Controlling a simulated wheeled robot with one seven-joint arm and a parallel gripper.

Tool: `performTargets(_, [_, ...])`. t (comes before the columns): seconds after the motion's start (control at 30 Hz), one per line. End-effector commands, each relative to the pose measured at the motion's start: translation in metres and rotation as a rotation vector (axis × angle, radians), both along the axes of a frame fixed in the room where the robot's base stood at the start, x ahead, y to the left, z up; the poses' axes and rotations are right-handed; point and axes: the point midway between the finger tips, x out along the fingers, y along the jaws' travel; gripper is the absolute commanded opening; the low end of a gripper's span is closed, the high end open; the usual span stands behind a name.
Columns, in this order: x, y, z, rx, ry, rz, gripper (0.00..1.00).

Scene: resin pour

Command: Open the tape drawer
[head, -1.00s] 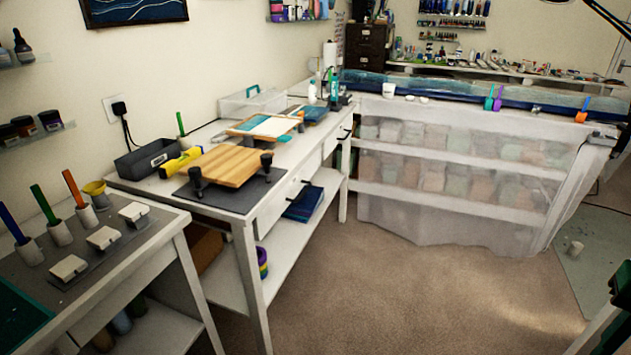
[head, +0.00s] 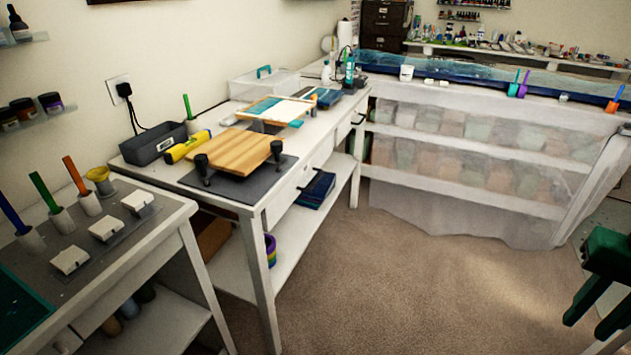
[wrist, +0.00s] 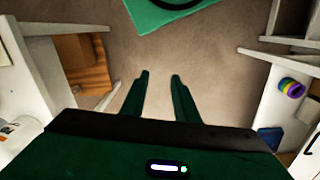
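The white workbench (head: 232,205) along the left wall has drawers in its front. A near drawer (head: 296,190) sits under the wooden board and a far drawer (head: 345,128) is further along; both look closed, with dark handles. No label shows which holds tape. My green gripper (head: 590,318) is at the right edge of the head view, well away from the drawers, over the floor. In the wrist view my gripper (wrist: 160,76) points down with its two fingers apart and nothing between them.
A wooden board (head: 232,160) and a grey bin (head: 153,143) sit on the workbench. A rainbow roll (head: 271,250) is on its lower shelf. A plastic-covered rack (head: 470,160) stands behind. Carpet (head: 400,270) between is clear.

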Motion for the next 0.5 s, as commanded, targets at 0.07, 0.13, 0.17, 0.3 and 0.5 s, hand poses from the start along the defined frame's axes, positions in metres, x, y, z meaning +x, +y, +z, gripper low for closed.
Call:
performTargets(0.07, [-0.009,-0.001,0.005,-0.003,-0.015,0.009,0.28])
performTargets(0.13, [-0.001,-0.003,0.004,-0.012,-0.017,0.029,0.28])
performTargets(0.17, [0.005,-0.005,0.003,-0.019,-0.020,0.044,0.28])
performTargets(0.3, [0.050,-0.013,-0.005,-0.071,-0.031,0.148,0.28])
performTargets(0.5, [0.137,-0.022,-0.025,-0.201,-0.056,0.365,0.28])
